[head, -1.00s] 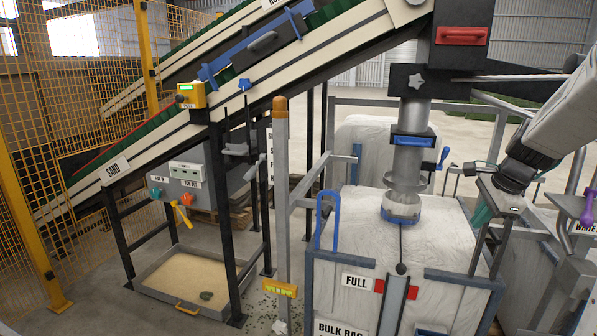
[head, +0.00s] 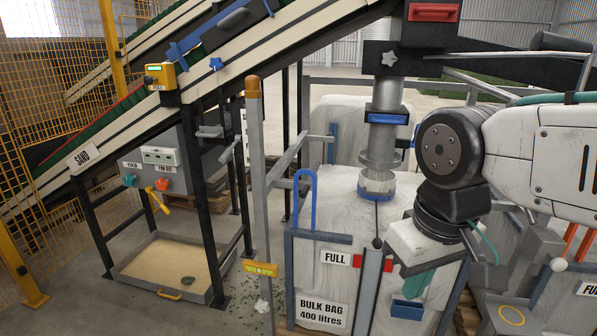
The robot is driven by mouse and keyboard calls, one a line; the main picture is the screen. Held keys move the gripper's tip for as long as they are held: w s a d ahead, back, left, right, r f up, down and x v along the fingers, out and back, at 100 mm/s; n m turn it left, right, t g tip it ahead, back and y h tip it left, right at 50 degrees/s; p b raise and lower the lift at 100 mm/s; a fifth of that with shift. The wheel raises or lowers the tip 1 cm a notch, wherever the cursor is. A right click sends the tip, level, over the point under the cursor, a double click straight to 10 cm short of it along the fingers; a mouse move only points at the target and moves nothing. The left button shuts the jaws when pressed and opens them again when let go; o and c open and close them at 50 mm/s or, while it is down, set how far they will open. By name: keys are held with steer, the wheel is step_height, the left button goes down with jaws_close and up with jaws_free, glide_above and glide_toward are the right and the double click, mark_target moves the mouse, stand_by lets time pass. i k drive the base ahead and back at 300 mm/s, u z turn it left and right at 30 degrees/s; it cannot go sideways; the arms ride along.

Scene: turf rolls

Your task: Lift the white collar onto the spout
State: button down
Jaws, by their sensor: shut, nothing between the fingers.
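The white collar (head: 377,181) stands on top of the full bulk bag, with a blue band around its base. The grey metal spout (head: 383,143) hangs straight above it, with a wider ring at its lower end. The collar is below the spout, and I cannot tell whether their edges touch. My gripper (head: 413,285) is at the right of the collar, lower in the picture and in front of the bag. It points down, its teal part in view and the fingertips not clear. It is shut and apart from the collar.
The bulk bag (head: 335,213) stands in a grey frame with a blue loop handle (head: 305,198). A dark cord with a ball (head: 377,243) hangs from the collar. A post (head: 257,190) with an orange cap and a sand tray (head: 172,265) are at left.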

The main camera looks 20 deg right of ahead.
mark_target(372, 185)
steer(key=z, duration=0.5)
steer(key=k, duration=0.6)
steer(key=z, duration=0.9)
steer(key=i, duration=0.8)
steer(key=u, duration=0.45)
steer(key=i, duration=0.6)
steer(key=u, duration=0.5)
